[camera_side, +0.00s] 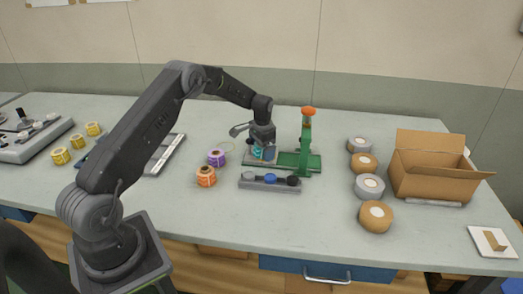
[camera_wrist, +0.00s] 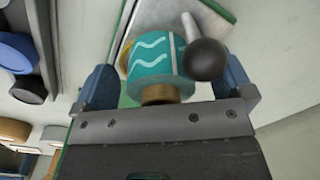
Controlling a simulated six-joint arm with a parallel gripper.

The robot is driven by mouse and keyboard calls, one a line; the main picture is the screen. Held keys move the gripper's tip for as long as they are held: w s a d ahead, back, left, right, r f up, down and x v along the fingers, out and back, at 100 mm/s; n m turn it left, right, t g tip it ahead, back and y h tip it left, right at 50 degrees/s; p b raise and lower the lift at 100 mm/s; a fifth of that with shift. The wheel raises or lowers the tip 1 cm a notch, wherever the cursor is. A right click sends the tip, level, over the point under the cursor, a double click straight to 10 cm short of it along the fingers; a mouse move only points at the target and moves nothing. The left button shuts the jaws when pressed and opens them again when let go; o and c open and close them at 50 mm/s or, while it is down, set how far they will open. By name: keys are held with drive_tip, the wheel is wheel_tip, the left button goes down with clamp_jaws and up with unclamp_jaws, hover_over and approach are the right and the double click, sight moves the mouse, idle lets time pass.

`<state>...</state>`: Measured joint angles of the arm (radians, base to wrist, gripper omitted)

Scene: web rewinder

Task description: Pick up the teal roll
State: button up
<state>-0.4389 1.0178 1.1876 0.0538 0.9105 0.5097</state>
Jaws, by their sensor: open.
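The teal roll (camera_wrist: 160,60) has white wavy lines and a tan core, and it fills the middle of the wrist view. In the side view the teal roll (camera_side: 257,153) is mostly hidden behind my gripper (camera_side: 262,152), at the green rewinder (camera_side: 305,160). My gripper (camera_wrist: 165,88) is open, with one blue-grey finger on each side of the roll. A gap shows beside the left finger; contact on the right cannot be told. A dark ball knob (camera_wrist: 207,60) on a light crank arm lies close to the roll's right side, near the right finger.
A button box (camera_side: 270,183) stands in front of the rewinder. Purple (camera_side: 216,157) and orange (camera_side: 206,176) rolls stand to its left. Several tape rolls (camera_side: 369,186) and an open cardboard box (camera_side: 435,170) are on the right. The table's front middle is clear.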

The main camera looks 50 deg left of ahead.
drive_tip(key=c, duration=1.1)
drive_tip(key=shift+r, duration=0.1)
drive_tip(key=shift+r, duration=0.45)
drive_tip(key=w+d, duration=0.1)
drive_tip(key=w+d+r, duration=0.1)
drive_tip(key=w+d, duration=0.1)
wheel_tip(320, 180, up, 13)
drive_tip(key=shift+s, duration=0.1)
